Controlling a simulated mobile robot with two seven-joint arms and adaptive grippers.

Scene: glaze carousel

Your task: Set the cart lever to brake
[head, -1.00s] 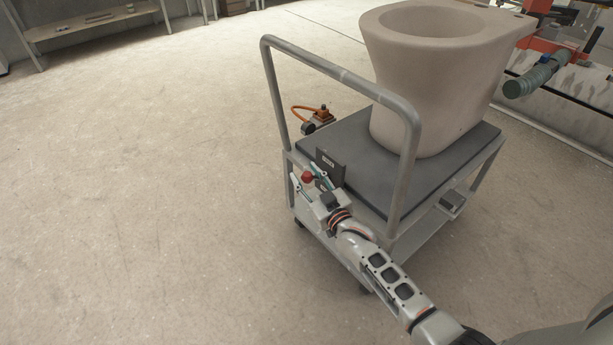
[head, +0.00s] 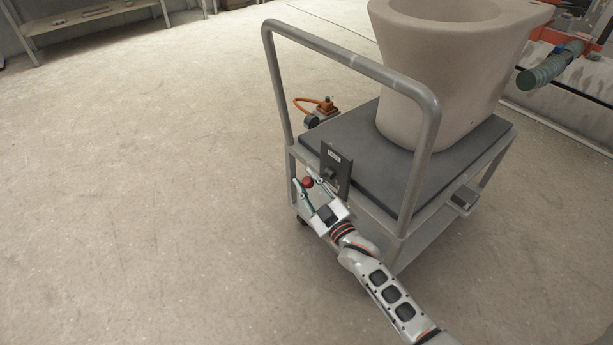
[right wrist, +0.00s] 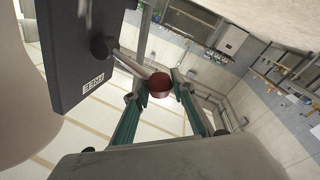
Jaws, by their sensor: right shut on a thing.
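The cart lever is a thin metal rod ending in a red knob (head: 308,182). It comes from a round black hub on a dark plate (head: 336,170) at the cart's handle end. In the right wrist view the plate (right wrist: 75,30) carries a label reading FREE, seen upside down, and the rod runs from the hub to the red knob (right wrist: 160,86). My right gripper (head: 309,185) is shut on the knob, with a green-padded finger on each side of it in the right wrist view (right wrist: 160,92). A BRAKE label cannot be made out. My left gripper is out of view.
The grey cart (head: 407,228) carries a large pale vessel (head: 440,85) on its dark top. An orange-hosed fitting (head: 318,108) sits beyond the handle. The floor to the left is clear.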

